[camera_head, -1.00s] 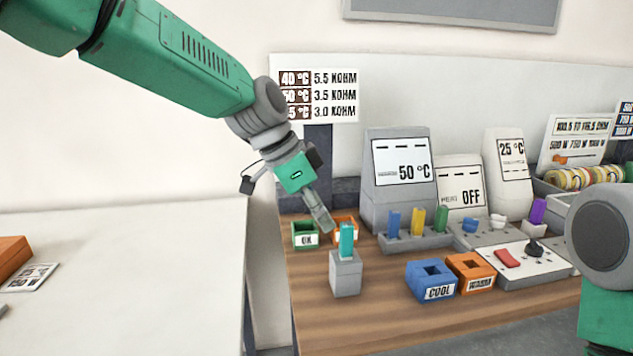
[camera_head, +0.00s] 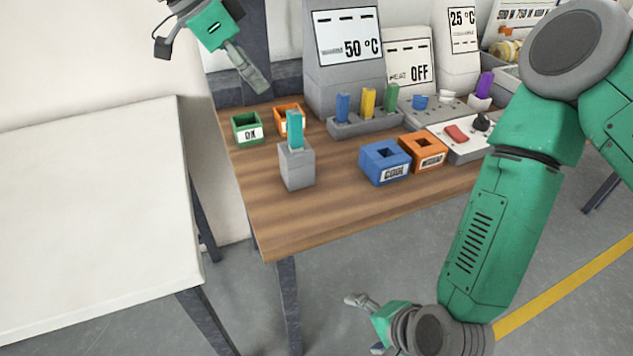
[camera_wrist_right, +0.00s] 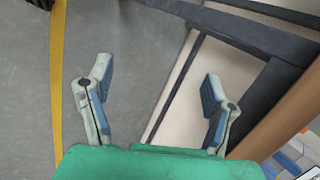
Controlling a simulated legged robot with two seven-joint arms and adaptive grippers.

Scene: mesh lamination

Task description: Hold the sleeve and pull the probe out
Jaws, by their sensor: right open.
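A teal probe (camera_head: 295,131) stands upright in a grey block-like sleeve (camera_head: 297,168) near the left end of the wooden table. My left gripper (camera_head: 253,78) hangs above and behind it, up and to the left, apart from both. Its fingers overlap in this view, so I cannot tell whether they are apart. My right gripper (camera_head: 358,301) is low, in front of the table's front edge, far from the sleeve. The right wrist view shows this gripper (camera_wrist_right: 157,80) open and empty, over the floor and table legs.
The table (camera_head: 340,215) also holds a green OK box (camera_head: 246,130), an orange box (camera_head: 289,115), a blue COOL box (camera_head: 384,163) and an orange box (camera_head: 424,152). A rack (camera_head: 366,123) of coloured pieces stands behind. A white table (camera_head: 90,215) is at left.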

